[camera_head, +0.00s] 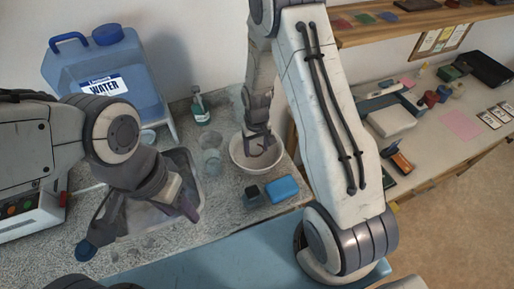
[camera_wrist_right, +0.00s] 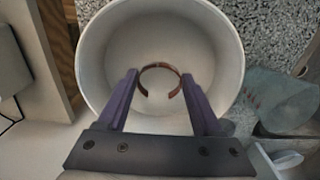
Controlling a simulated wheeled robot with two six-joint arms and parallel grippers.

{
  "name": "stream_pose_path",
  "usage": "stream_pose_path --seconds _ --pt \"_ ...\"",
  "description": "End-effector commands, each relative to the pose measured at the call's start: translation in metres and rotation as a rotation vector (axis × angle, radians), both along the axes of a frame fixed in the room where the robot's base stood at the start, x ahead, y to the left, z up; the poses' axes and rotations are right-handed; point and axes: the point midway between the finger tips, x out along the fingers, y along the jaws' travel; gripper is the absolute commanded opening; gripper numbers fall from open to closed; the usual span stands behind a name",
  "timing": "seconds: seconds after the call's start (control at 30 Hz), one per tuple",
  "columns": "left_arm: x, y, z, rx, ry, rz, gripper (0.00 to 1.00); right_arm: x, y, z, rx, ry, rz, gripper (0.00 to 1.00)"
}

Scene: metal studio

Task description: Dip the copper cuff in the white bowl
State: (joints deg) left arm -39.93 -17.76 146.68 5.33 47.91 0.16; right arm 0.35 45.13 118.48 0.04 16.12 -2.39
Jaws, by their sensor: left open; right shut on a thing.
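The white bowl (camera_head: 243,167) stands on the speckled counter in the head view, and its rim and inner wall fill much of the right wrist view (camera_wrist_right: 97,55). The copper cuff (camera_wrist_right: 160,67) is an open ring between my right fingertips, seen over the bowl's inside. My right gripper (camera_head: 257,147) points down into the bowl and is shut on the cuff. I cannot tell whether the cuff touches the bowl's bottom or any liquid. My left gripper (camera_head: 139,230) is open and empty at the front left, by the sink basin.
A blue water container (camera_head: 108,65) stands at the back left. A small bottle (camera_head: 200,108) and a clear glass (camera_head: 211,160) are left of the bowl. A blue sponge (camera_head: 282,189) and a dark small block (camera_head: 251,195) lie in front of it. A cluttered bench (camera_head: 440,135) is at right.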

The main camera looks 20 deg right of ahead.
Motion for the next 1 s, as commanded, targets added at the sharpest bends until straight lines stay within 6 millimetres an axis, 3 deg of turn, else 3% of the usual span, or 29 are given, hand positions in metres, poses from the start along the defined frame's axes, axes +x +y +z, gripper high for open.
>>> stream_pose_path --seconds 0.23,0.6,1.0 --pt "0.0 0.0 0.012 0.0 0.0 0.0 0.5 0.0 0.0 0.014 0.0 0.0 0.0 0.14" --pt "0.0 0.0 -0.001 0.0 0.0 0.0 0.5 0.0 0.0 -0.002 0.0 0.0 0.0 0.14" --pt "0.0 0.0 0.012 0.0 0.0 0.0 0.5 0.0 0.0 0.014 0.0 0.0 0.0 0.14"
